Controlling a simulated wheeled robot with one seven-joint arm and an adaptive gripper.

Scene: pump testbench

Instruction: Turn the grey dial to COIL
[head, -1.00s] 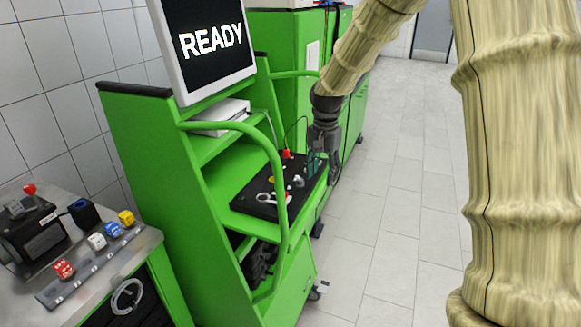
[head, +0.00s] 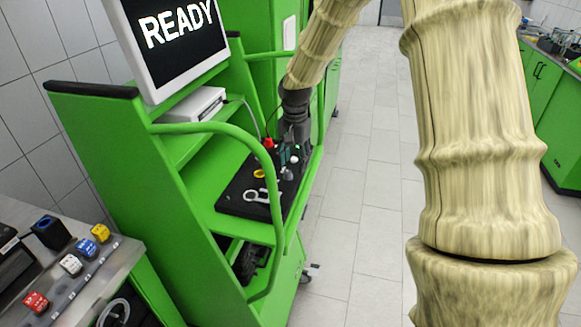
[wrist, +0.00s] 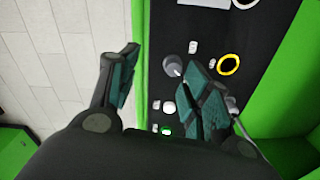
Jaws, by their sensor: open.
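The black control panel (head: 235,200) lies on the green bench's shelf and also shows in the wrist view (wrist: 185,20). A round grey knob (wrist: 173,66), which looks like the grey dial, stands on it close to the tip of my right-hand finger; I cannot read any marking or tell where it points. My gripper (wrist: 160,72) is open and empty, its two dark teal fingers spread wide. The left-hand finger is over the panel's edge and the floor. In the head view my gripper (head: 290,153) is low over the panel's far right part and hides the dial.
A yellow ring (wrist: 229,64), a lit green light (wrist: 166,130) and small white parts are on the panel. A red part (head: 268,143) is at its back. The green rail (head: 272,210) curves in front. The monitor (head: 172,40) reads READY. Floor on the right is clear.

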